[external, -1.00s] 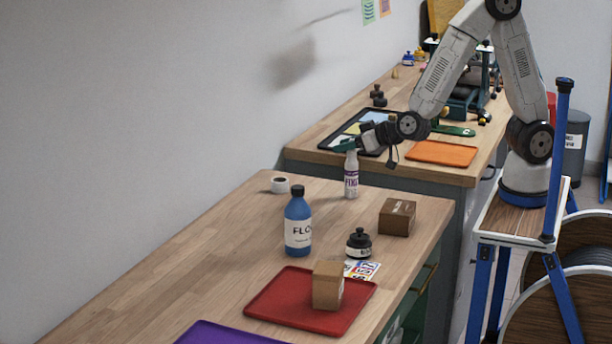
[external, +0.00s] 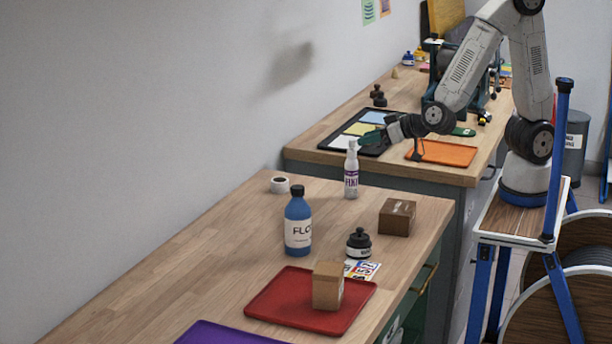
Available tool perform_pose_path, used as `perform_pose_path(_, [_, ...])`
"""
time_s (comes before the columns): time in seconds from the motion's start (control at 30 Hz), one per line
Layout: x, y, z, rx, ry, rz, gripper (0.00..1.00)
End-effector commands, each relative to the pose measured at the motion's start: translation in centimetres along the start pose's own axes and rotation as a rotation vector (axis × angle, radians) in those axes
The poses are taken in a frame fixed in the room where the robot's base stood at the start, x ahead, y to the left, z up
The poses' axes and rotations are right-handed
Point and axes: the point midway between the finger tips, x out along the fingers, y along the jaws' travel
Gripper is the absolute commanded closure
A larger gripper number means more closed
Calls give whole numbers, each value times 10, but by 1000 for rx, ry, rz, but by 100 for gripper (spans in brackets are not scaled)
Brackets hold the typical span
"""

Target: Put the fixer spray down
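The fixer spray (external: 351,177) is a white bottle with a purple-lettered label. It stands upright near the far end of the front wooden table (external: 185,255). My gripper (external: 366,140) is up and to the right of the bottle's nozzle in the picture, with a gap between them. Nothing hangs from the gripper.
Around the spray stand a tape roll (external: 280,185), a blue bottle (external: 298,222), a brown box (external: 397,217) and a black-capped jar (external: 358,243). A red tray (external: 270,298) holds a cardboard box (external: 328,286).

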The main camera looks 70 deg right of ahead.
Motion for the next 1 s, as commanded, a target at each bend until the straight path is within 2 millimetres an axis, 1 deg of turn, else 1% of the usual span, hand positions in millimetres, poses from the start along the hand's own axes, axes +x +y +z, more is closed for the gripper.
perform_pose_path(0.1, [0, 1, -6, 23, -24, -35, 62])
perform_pose_path(0.2, [-4, 5, -17, 60, -84, -119, 62])
perform_pose_path(0.27, [-11, 10, -24, 80, -141, -185, 62])
perform_pose_path(0.37, [-31, 25, -33, 91, -255, -283, 62])
perform_pose_path(0.47, [-60, 50, -33, 72, -385, -339, 62])
perform_pose_path(0.57, [-95, 84, -26, 42, -530, -341, 62])
perform_pose_path(0.6, [-111, 100, -21, 28, -591, -326, 62])
perform_pose_path(0.67, [-136, 126, -13, 11, -683, -288, 62])
perform_pose_path(0.7, [-153, 142, -7, 2, -743, -254, 62])
perform_pose_path(0.77, [-178, 166, 2, -6, -827, -197, 62])
perform_pose_path(0.8, [-193, 180, 7, -8, -877, -158, 62])
perform_pose_path(0.9, [-226, 206, 16, -5, -977, -70, 62])
perform_pose_path(1.0, [-245, 221, 22, 0, -1035, -14, 62])
